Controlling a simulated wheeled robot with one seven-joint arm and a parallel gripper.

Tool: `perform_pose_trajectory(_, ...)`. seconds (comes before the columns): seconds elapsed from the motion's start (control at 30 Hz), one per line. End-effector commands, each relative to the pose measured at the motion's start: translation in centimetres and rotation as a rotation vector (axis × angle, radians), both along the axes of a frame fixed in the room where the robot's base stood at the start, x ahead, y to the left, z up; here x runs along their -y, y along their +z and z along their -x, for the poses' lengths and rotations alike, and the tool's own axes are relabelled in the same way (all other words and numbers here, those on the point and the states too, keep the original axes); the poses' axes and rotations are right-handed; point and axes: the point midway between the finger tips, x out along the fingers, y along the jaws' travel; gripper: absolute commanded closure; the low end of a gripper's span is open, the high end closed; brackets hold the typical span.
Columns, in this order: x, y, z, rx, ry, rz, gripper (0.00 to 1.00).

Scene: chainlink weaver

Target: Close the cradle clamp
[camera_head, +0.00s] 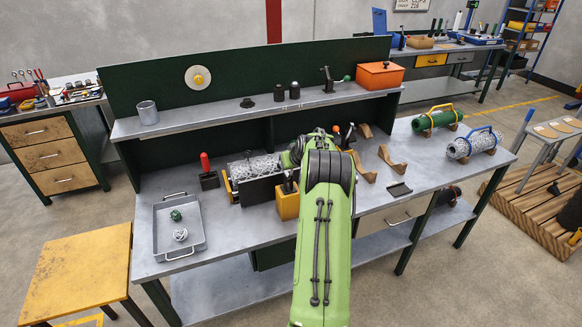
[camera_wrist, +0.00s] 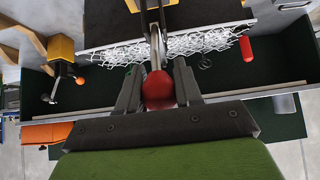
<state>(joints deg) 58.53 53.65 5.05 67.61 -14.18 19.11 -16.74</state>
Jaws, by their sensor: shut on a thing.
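In the wrist view, my gripper (camera_wrist: 157,76) is shut on a red ball knob (camera_wrist: 158,92). The knob sits on the end of a metal lever (camera_wrist: 155,45), which I take to be the cradle clamp's handle. The lever crosses in front of a white chain-link mesh roll (camera_wrist: 208,42). A dark cradle panel (camera_wrist: 182,28) lies beside the mesh. In the head view, the mesh roll (camera_head: 255,167) rests in the dark cradle (camera_head: 262,189) on the bench. My arm hides the gripper and knob there. I cannot tell how far the clamp is closed.
A red-handled tool (camera_head: 205,163) stands left of the cradle, and a yellow block (camera_head: 287,203) stands at its right front. A grey tray (camera_head: 168,243) holds small items at the left. Wooden cradles (camera_head: 362,168) and finished rolls (camera_head: 437,119) lie to the right.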

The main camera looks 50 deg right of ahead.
Motion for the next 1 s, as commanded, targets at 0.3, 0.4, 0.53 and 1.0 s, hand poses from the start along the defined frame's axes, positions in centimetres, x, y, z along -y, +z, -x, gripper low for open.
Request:
perform_pose_trajectory(0.3,0.04,0.30,-0.30,0.009,0.002,0.006,1.00)
perform_pose_trajectory(0.4,0.04,0.29,-0.30,0.008,0.002,0.006,1.00)
perform_pose_trajectory(0.53,0.02,0.26,-0.29,0.008,0.002,0.006,1.00)
perform_pose_trajectory(1.0,-0.06,0.41,0.07,0.003,0.000,0.003,0.42)
